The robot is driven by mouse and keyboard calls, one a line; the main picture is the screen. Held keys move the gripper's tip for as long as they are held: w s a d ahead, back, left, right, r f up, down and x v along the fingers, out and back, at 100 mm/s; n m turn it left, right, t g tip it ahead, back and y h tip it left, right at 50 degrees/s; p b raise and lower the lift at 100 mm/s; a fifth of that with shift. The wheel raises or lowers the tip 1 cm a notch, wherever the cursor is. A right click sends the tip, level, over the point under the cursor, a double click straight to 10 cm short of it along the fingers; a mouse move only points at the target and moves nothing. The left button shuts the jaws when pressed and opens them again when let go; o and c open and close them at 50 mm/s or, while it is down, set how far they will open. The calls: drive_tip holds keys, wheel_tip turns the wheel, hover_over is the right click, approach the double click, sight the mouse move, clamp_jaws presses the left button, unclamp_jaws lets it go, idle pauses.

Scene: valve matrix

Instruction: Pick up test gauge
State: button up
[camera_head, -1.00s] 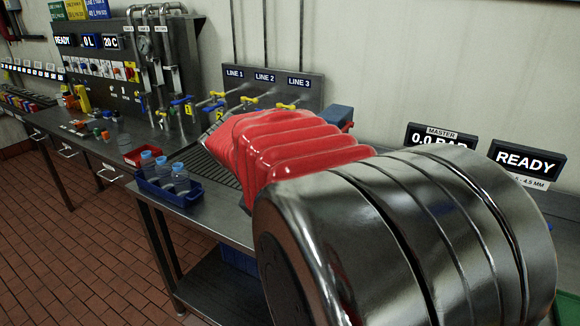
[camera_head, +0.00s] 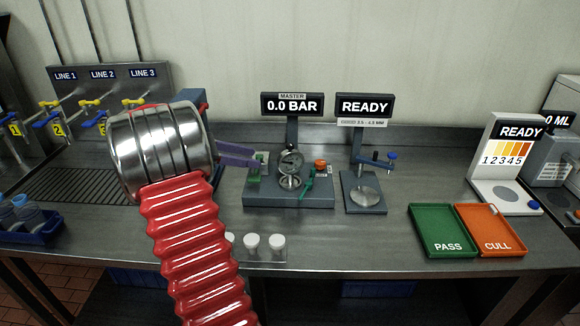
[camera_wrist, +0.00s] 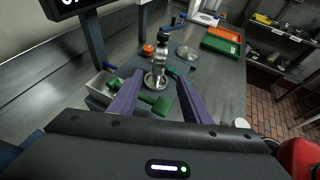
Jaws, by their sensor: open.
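A round silver-rimmed gauge (camera_head: 291,160), the only one I can make out as the test gauge, stands on the grey station base (camera_head: 290,201) under the MASTER 0.0 BAR display. Its metal shape (camera_wrist: 160,47) shows in the wrist view beyond my fingertips. My gripper (camera_head: 262,160) is to the left of the gauge in the head view, its purple fingers pointing right. In the wrist view my gripper (camera_wrist: 161,78) is open, its fingers spread apart, with the gauge roughly centred between and past them. No contact with the gauge is visible.
A green handle (camera_wrist: 161,105) lies low between the fingers in the wrist view. An orange knob (camera_head: 320,164) is right of the gauge. A thickness stand (camera_head: 363,192), PASS tray (camera_head: 443,212) and CULL tray (camera_head: 482,211) are farther right. White-capped vials (camera_head: 277,241) stand in front.

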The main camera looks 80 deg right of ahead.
sight(290, 161)
drive_tip(key=shift+s+d+r, duration=0.2)
drive_tip(key=shift+d, duration=0.15)
drive_tip(key=x, duration=0.8)
drive_tip(key=shift+s+d, duration=0.1)
drive_tip(key=shift+s, duration=0.05)
drive_tip(key=shift+s, duration=0.1)
drive_tip(key=shift+x, duration=2.7)
drive_tip(key=shift+c, duration=0.2)
clamp_jaws()
